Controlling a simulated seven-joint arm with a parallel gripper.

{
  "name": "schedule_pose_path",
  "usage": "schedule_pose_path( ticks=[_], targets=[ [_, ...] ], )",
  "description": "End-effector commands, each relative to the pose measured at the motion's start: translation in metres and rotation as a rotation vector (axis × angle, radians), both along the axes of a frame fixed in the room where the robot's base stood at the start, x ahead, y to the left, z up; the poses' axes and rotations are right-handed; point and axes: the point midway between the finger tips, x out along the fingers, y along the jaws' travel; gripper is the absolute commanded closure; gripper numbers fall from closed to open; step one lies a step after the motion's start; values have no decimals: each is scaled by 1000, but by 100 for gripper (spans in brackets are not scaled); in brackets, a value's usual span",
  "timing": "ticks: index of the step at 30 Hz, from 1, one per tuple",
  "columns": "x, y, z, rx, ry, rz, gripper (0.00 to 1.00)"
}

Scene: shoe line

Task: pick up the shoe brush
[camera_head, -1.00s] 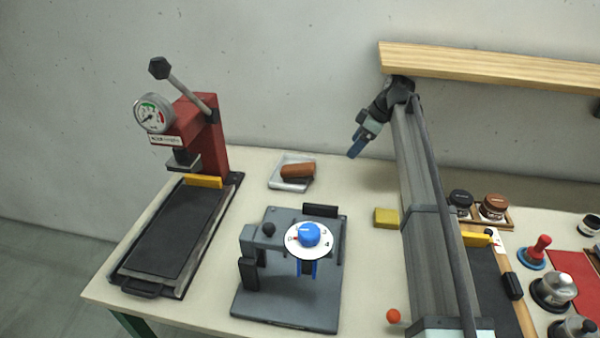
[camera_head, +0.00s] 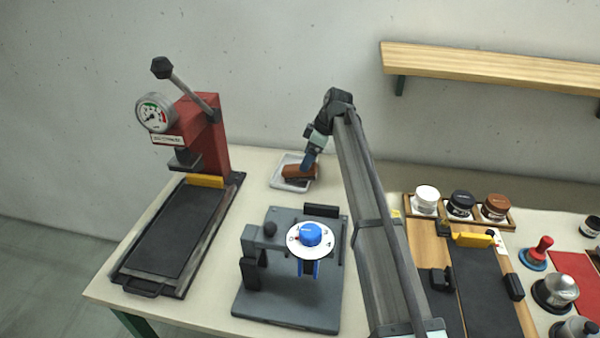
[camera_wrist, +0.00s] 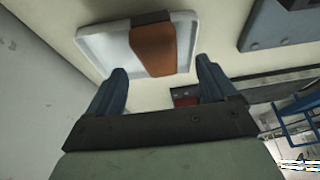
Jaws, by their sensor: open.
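The shoe brush (camera_head: 294,171), with a brown block and a dark underside, lies in a shallow white tray (camera_head: 277,183) at the back of the table. In the wrist view the brush (camera_wrist: 153,50) lies across the tray (camera_wrist: 92,47), ahead of my fingertips. My gripper (camera_head: 307,165) is at the right end of the brush in the head view and covers part of it. In the wrist view its two blue fingers (camera_wrist: 161,72) are spread apart, with nothing held between them. Whether they touch the brush is unclear.
A grey fixture with a blue dial (camera_head: 311,235) stands in front of the tray. A red press with a lever (camera_head: 203,135) stands to the left. Several jars (camera_head: 461,203) stand in a wooden rack to the right. A wall is close behind.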

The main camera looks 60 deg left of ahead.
Motion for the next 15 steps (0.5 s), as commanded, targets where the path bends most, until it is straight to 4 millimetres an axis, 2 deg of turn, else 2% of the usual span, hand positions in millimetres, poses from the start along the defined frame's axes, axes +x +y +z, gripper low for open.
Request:
schedule_pose_path(
  ticks=[3, 11, 15],
  targets=[
    [-4, 3, -12, 1, -1, 0, 15],
    [-7, 8, -25, 0, 0, 0, 15],
    [-12, 14, -41, 0, 0, 0, 15]
  ],
)
